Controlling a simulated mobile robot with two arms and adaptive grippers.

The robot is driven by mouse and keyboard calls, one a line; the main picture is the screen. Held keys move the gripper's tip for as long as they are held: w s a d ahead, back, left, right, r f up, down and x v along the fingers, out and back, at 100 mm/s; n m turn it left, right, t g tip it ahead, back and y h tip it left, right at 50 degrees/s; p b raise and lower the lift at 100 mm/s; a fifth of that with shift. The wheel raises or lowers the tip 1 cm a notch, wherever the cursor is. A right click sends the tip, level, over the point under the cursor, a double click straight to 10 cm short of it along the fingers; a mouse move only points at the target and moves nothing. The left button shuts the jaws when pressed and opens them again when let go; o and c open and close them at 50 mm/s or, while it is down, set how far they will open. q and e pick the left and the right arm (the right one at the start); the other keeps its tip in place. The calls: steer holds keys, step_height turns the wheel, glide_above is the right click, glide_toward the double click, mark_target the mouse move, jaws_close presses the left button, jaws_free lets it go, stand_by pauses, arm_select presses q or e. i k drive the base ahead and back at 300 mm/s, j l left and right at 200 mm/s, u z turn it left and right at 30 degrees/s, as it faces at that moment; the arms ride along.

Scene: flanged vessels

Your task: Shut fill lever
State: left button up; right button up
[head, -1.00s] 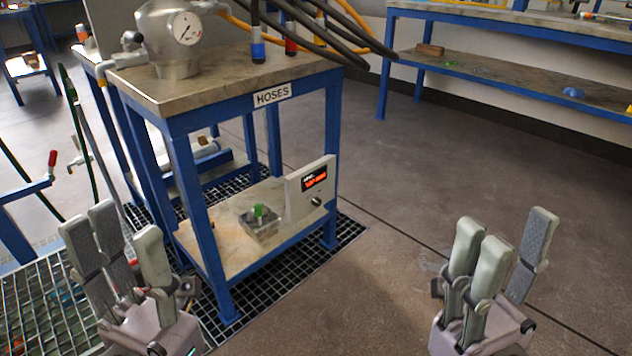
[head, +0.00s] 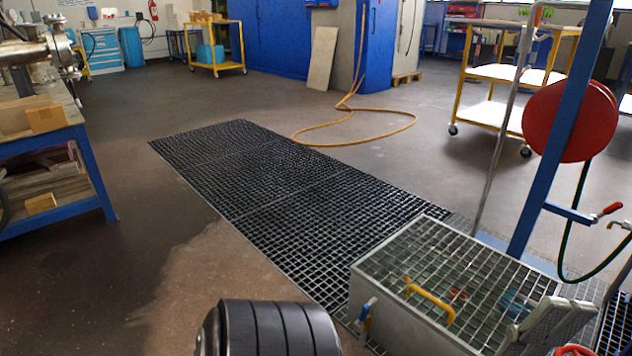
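A small red-handled lever (head: 608,209) sits at the end of a blue bracket at the right edge, above a grated metal basin. A blue-handled lever (head: 367,308) stands upright at the basin's near left side. No label shows which one is the fill lever.
The grated basin (head: 395,300) has a yellow handle (head: 431,302) on its grate. A blue post (head: 560,120) carries a red reel (head: 572,119). A floor grate (head: 280,190) runs through the middle. A yellow hose (head: 370,138) lies beyond. Open floor lies left.

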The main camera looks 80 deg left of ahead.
mark_target(358, 325)
steer(key=u, duration=2)
